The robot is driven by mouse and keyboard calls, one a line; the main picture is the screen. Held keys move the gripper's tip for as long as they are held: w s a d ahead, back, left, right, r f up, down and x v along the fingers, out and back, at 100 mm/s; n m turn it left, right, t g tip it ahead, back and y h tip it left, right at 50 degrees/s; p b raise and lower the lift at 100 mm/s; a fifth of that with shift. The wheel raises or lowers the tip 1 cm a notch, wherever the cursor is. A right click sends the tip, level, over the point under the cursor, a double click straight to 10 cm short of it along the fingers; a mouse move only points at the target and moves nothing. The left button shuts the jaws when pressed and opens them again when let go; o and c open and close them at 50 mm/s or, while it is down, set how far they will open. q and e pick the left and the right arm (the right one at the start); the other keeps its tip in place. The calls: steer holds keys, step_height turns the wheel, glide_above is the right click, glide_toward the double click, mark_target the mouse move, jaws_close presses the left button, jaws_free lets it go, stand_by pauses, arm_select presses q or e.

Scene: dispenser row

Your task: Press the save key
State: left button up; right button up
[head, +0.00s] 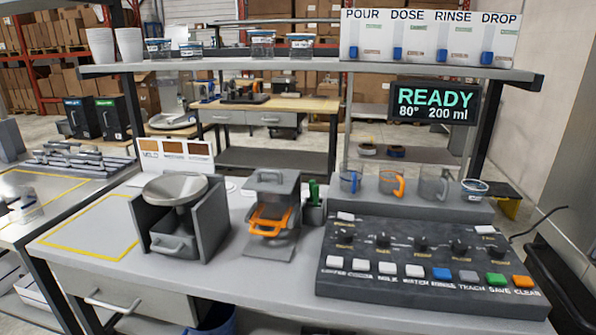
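A display (434,110) above the panel reads READY, 80° and 200 ml. Neither of my grippers is in the head view.
Several knobs (383,240) stand behind the key row. Jugs (391,184) stand on a grey ledge behind the panel. A shelf (300,66) spans above the bench. A grey hopper unit (209,220) stands left; the space above the keys is free.

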steer(key=shift+c, duration=0.4)
jaws_close()
stand_by(1.4)
